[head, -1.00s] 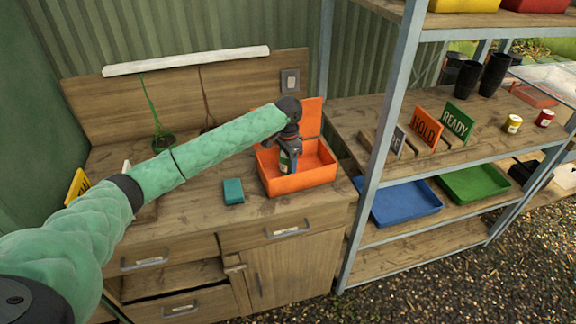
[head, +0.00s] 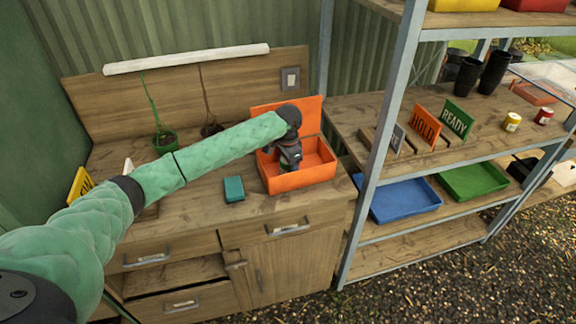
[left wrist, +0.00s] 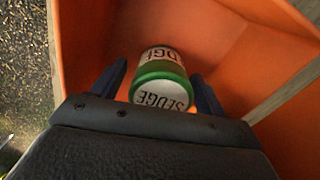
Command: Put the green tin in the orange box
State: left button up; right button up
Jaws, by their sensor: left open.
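The orange box (head: 315,177) stands open on the wooden bench, its lid (head: 305,104) raised at the back. My left gripper (head: 287,168) points down inside the box. The green tin (left wrist: 160,72), with a green band and a pale label and top reading SEDGE, is inside the box in the left wrist view. My left gripper also shows in that view (left wrist: 160,85), its fingers open on either side of the tin. In the head view the gripper mostly hides the tin. Whether the tin rests flat on the box floor I cannot tell. My right gripper is out of view.
A teal block (head: 234,189) lies on the bench left of the box. The shelf at right holds HOLD (head: 425,126) and READY (head: 457,118) signs, small tins, black cups and blue (head: 405,214) and green trays.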

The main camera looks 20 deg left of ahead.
pick_arm(q)
jog(key=shift+r, duration=0.15)
notch_tip(320, 180, up, 11)
jog(key=b, duration=0.4)
jog(key=shift+f, duration=0.2)
jog(key=shift+r, duration=0.65)
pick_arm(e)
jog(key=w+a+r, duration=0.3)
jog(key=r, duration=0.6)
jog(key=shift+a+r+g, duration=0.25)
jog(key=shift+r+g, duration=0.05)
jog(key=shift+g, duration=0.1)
